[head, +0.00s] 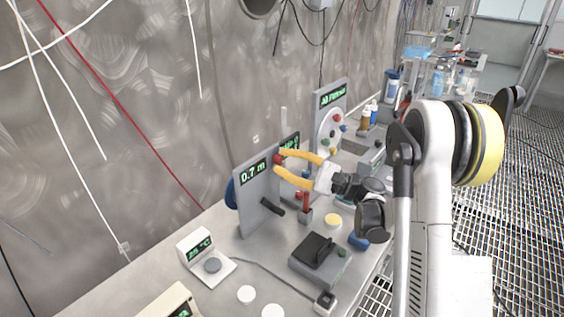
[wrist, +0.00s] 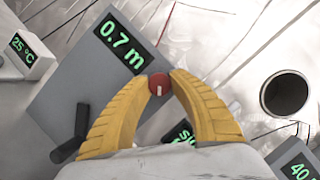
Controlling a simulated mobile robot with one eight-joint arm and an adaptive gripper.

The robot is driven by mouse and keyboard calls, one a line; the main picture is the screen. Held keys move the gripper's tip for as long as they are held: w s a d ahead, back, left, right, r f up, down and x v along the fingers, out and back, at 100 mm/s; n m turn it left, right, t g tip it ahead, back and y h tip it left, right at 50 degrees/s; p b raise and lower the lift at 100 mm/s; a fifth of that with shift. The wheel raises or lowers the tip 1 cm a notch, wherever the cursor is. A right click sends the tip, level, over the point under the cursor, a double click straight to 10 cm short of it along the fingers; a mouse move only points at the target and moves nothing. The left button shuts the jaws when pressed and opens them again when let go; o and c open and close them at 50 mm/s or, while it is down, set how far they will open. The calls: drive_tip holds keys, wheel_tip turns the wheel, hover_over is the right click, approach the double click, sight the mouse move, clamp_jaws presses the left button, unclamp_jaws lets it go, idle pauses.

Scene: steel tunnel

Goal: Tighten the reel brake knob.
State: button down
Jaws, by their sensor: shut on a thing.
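The reel unit is an upright grey panel (head: 258,200) with a green display reading 0.7 m; the panel also shows in the wrist view (wrist: 85,85). A small round red knob (wrist: 159,84) with a pale mark sits at the panel's edge beside the display. My gripper (wrist: 159,78) has its two yellow fingers shut on this knob, one on each side. In the head view my gripper (head: 279,163) reaches in from the right at the panel's upper right edge, and the knob (head: 278,159) is partly covered by the fingers.
A black crank handle (head: 272,206) sticks out low on the panel, below my fingers. A dial panel (head: 330,128) stands behind. A 25 °C device (head: 207,257) is at the front left. A black-topped box (head: 318,258) and pale discs (head: 246,294) lie on the bench nearer the front.

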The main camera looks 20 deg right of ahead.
drive_tip(key=m+t, duration=0.1)
drive_tip(key=m, duration=0.2)
drive_tip(key=m+t, duration=0.1)
drive_tip(key=m, duration=0.1)
drive_tip(key=shift+a+m+t, duration=0.1)
drive_tip(key=shift+m+t, duration=0.2)
drive_tip(key=shift+m, duration=0.1)
drive_tip(key=m+t+h, duration=0.1)
drive_tip(key=m, duration=0.2)
drive_tip(key=m+t+h, duration=0.1)
drive_tip(key=m, duration=0.1)
drive_tip(key=shift+m+t, duration=0.3)
drive_tip(key=shift+m, duration=0.5)
drive_tip(key=c, duration=1.1)
unclamp_jaws()
wheel_tip(320, 180, up, 10)
drive_tip(key=shift+r, duration=0.1)
